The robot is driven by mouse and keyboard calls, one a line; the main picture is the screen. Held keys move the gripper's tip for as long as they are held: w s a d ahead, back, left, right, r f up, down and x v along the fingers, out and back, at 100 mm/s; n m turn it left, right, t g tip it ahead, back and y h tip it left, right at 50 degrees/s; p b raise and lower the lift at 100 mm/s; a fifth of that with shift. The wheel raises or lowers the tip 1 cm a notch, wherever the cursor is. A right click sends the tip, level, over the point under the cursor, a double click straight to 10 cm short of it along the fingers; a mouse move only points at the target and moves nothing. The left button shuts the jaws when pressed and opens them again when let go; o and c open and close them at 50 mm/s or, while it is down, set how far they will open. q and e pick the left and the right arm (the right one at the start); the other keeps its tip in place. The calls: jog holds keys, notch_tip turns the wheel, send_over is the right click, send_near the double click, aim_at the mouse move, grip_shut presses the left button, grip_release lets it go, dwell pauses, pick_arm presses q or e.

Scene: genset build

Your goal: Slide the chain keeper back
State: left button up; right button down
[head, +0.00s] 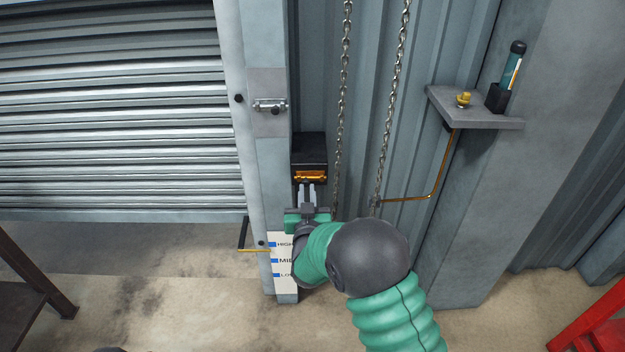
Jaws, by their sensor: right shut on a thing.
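The chain keeper appears to be the orange slider (310,176) on the black box (309,150), fixed to the door post. My right gripper (308,190) reaches up from below with its fingers at the orange piece, shut on it. Two hanging chains (343,90) run down just right of the box, the second chain (401,60) further right. The lower end of the near chain passes behind my right arm. My left gripper does not show.
A roller shutter (110,110) stands partly raised at left. A latch (269,105) sits on the post, above a level label (283,262). A grey shelf (470,108) at right holds a brass piece (463,99) and a teal-and-black tool (512,72). A red frame (600,330) stands lower right.

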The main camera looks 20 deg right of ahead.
jog(key=shift+w+d+r, duration=0.2)
jog(key=shift+d+r, duration=0.1)
jog(key=shift+r, duration=0.25)
jog(key=shift+w+d+r, duration=0.15)
jog(key=shift+d+r, duration=0.1)
jog(key=shift+r, duration=0.25)
jog(key=c, duration=1.3)
grip_release()
jog(key=shift+c, duration=0.2)
jog(key=shift+s+a+f, duration=0.15)
jog(key=shift+s+f, duration=0.45)
jog(key=shift+f, duration=0.05)
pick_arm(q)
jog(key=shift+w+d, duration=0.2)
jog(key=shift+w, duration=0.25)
pick_arm(e)
jog(key=v, duration=0.3)
jog(key=shift+a+f, duration=0.25)
jog(key=shift+a, duration=0.05)
jog(key=shift+f, duration=0.1)
